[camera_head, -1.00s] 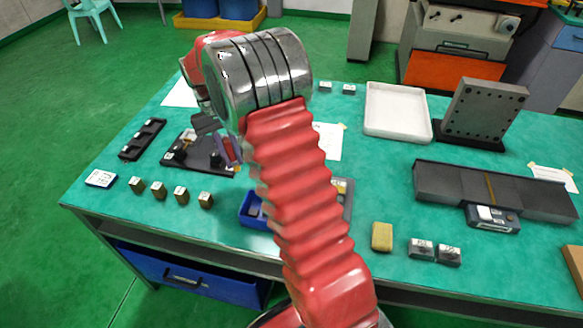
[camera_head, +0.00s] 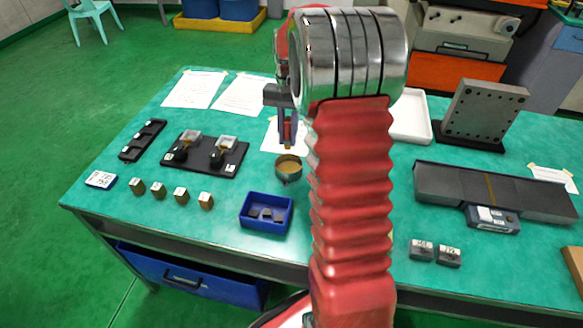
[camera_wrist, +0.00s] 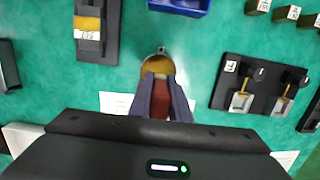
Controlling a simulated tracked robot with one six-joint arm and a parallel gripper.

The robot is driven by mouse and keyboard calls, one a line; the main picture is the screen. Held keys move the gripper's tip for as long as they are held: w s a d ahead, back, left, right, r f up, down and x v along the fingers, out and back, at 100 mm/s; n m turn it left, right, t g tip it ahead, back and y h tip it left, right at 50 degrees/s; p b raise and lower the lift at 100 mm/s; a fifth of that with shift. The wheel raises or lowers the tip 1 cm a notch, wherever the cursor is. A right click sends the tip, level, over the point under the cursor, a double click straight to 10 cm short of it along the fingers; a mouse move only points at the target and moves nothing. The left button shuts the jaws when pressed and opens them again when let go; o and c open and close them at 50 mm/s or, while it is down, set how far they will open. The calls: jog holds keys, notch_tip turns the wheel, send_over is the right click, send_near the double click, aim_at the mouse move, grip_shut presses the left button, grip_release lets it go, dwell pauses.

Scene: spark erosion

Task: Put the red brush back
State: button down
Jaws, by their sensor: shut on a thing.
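My gripper (camera_head: 287,135) is shut on the red brush (camera_wrist: 159,103), which shows as a red block between the two fingers in the wrist view. In the head view only a small reddish part of the brush shows between the fingers. A round metal cup (camera_head: 288,175) with a brownish-gold inside stands on the green table just below the fingertips. The cup also shows directly beyond the fingers in the wrist view (camera_wrist: 152,60). I cannot tell whether the brush's lower end is inside the cup or above it.
A blue bin (camera_head: 265,226) with dark pieces stands in front of the cup. A black board (camera_head: 233,160) with two holders lies to the left, near several small brass blocks (camera_head: 180,194). White sheets (camera_head: 194,89) lie behind. My arm hides the table's middle right.

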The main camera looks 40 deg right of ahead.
aim_at(288, 148)
jog(key=shift+f, duration=3.15)
jog(key=shift+f, duration=1.85)
jog(key=shift+f, duration=0.1)
jog(key=c, duration=1.9)
grip_release()
